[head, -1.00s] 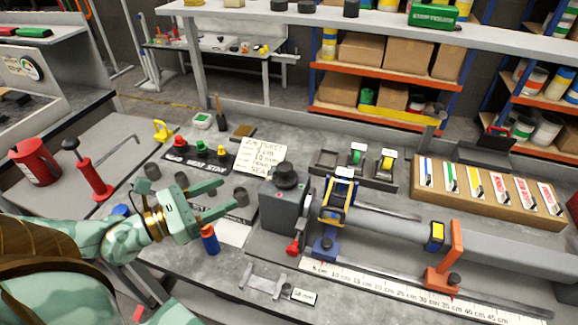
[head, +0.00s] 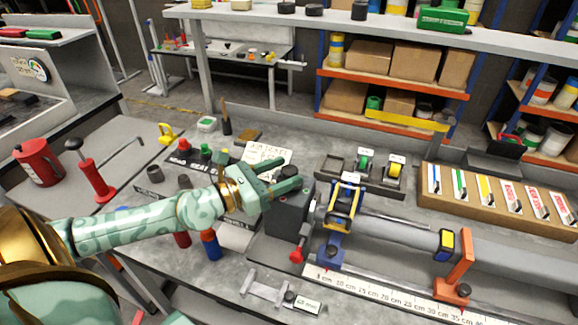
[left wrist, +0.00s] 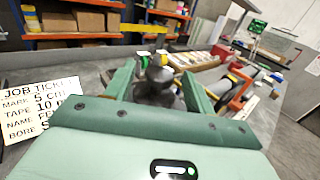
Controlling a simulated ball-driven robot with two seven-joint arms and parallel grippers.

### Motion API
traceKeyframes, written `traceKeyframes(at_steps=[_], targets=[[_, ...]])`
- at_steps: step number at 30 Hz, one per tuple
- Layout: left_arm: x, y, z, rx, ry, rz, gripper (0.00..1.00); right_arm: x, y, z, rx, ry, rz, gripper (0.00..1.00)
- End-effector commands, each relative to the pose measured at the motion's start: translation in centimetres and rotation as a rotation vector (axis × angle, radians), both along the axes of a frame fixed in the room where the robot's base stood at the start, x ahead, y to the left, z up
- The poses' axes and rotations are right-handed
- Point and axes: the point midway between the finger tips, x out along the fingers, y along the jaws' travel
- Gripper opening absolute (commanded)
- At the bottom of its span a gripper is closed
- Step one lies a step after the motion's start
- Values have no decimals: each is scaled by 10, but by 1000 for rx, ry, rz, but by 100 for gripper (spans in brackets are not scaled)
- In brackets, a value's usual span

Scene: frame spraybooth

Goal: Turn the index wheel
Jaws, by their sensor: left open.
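The index wheel, a dark round knob, tops the grey headstock box (head: 290,212) at the left end of the grey tube (head: 395,232). In the left wrist view the wheel (left wrist: 158,88) stands between my two green fingers. My left gripper (head: 291,178) is open, with its fingers reaching over the box top on either side of the wheel; in the head view they hide much of it. I cannot tell whether they touch it. The left wrist view shows the same gripper (left wrist: 155,88). My right gripper is not in view.
A job ticket (head: 262,155) lies behind my left gripper. A blue and red bottle (head: 210,245) stands below my forearm. A red clamp knob (head: 297,256) sticks out from the box front. A ruler strip (head: 385,292) runs along the bench, and a marker tray (head: 490,195) stands at right.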

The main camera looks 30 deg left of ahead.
Motion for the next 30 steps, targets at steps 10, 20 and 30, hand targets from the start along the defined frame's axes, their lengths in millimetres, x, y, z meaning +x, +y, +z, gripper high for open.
traceKeyframes(at_steps=[10, 20, 30], targets=[[21, -9, 0, 0, 1, 0, 54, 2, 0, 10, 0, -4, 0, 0], [20, -9, -1, 1, 0, 1, 15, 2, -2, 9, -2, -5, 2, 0], [21, -7, 10, -7, -6, 62, 11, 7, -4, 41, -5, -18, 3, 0]])
